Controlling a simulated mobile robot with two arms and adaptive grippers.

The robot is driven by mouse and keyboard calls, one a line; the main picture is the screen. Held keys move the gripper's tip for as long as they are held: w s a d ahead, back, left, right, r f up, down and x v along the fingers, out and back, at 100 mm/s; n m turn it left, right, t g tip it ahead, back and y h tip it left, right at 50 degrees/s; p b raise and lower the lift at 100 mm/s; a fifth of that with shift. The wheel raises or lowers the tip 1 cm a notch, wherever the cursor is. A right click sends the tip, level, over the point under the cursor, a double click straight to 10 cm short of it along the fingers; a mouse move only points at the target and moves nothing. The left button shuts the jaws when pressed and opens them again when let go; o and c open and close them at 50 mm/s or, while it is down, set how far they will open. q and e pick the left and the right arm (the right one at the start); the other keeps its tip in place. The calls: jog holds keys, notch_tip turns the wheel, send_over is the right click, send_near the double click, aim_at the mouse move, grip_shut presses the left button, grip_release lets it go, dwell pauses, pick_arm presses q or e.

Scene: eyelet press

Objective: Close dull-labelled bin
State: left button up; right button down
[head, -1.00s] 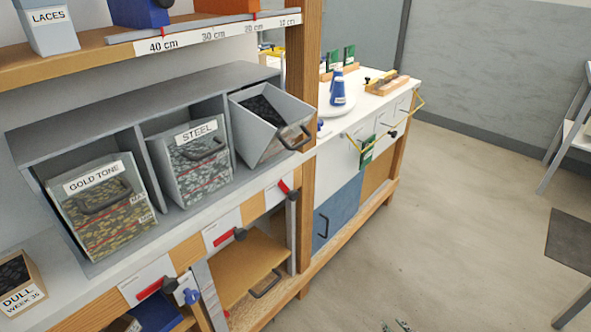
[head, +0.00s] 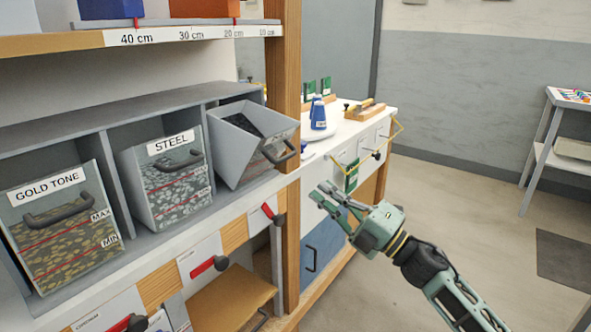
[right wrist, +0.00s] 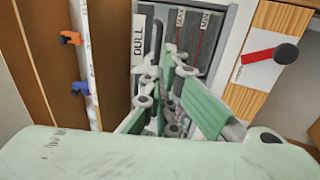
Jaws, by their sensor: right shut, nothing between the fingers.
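The dull-labelled bin (head: 232,157) is the right one of the three tilting bins in the grey rack. It is tipped forward and open, with dark contents showing at its top and a black handle on its front. In the right wrist view its front (right wrist: 207,48) shows sideways, with the DULL label and MAX and MIN marks. My right gripper (head: 326,194) is to the right of the bin and apart from it in the head view. Its fingers are closed together with nothing between them. In the right wrist view the fingers partly hide the bin's front. My left gripper is out of view.
The GOLD TONE bin (head: 62,227) and STEEL bin (head: 167,183) sit upright in the rack. A wooden post (head: 287,120) stands just right of the open bin. Red-handled levers with dark knobs (head: 221,263) stick out below. Open floor lies to the right.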

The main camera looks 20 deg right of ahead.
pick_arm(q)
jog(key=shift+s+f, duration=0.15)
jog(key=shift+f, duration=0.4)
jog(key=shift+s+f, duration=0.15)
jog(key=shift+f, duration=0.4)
pick_arm(e)
jog(key=x, duration=0.9)
pick_arm(q)
jog(key=shift+p, duration=0.35)
pick_arm(e)
jog(key=shift+w+r, duration=0.1)
jog(key=shift+r, duration=0.05)
